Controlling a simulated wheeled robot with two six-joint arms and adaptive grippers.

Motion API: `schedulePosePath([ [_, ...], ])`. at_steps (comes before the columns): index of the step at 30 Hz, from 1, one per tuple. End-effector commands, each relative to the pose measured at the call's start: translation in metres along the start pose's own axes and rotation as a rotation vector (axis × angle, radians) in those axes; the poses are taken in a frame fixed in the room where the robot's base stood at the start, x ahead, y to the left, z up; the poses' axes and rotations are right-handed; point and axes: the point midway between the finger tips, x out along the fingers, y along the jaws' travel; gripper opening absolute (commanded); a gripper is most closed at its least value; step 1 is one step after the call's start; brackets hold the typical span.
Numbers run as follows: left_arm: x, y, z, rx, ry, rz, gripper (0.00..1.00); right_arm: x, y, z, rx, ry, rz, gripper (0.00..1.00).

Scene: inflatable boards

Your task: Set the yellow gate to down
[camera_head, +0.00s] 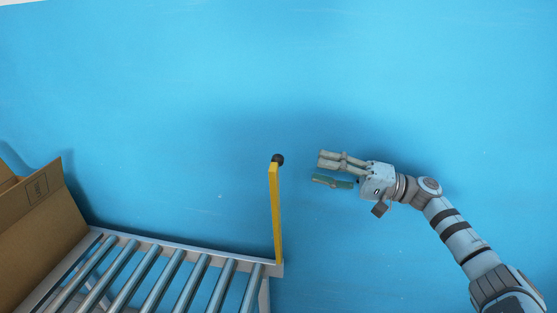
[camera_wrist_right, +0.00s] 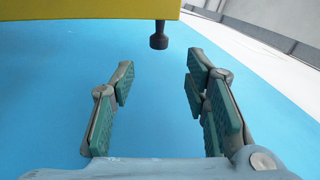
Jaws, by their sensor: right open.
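The yellow gate (camera_head: 276,215) stands at the right end of the roller conveyor in the head view. It looks like a narrow yellow bar with a dark round knob (camera_head: 278,158) at its far end. In the right wrist view the gate (camera_wrist_right: 90,9) is a broad yellow band across the top, and the dark knob (camera_wrist_right: 159,37) hangs below its edge. My right gripper (camera_head: 327,171) is open and empty, to the right of the knob and apart from it. Its fingers (camera_wrist_right: 160,95) are spread, with the knob ahead between them. My left gripper is not in view.
The conveyor (camera_head: 225,256) with metal rollers lies at the lower left. An open cardboard box (camera_head: 42,226) sits at its left end. The blue floor (camera_head: 400,80) around the gate and gripper is clear. A grey wall (camera_wrist_right: 285,35) shows at the upper right of the wrist view.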

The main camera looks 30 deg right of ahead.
Motion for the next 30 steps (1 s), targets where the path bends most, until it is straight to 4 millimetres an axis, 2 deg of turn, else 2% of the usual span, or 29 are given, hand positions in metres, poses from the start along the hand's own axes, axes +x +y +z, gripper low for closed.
schedulePosePath([
  [6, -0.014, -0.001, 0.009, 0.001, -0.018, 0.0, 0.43, 0.055, -0.004, 0.0, 0.001, 0.0, -0.006, 0.42],
  [13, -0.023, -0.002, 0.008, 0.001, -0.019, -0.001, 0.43, 0.099, -0.001, -0.001, 0.003, 0.002, -0.001, 0.42],
  [18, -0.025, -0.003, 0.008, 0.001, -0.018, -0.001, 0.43, 0.11, 0.001, 0.0, 0.002, 0.002, 0.002, 0.42],
  [25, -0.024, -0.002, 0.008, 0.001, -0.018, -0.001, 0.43, 0.11, 0.001, 0.0, 0.002, 0.002, 0.003, 0.42],
  [30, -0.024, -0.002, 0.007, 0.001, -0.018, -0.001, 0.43, 0.11, 0.001, 0.0, 0.002, 0.002, 0.003, 0.15],
])
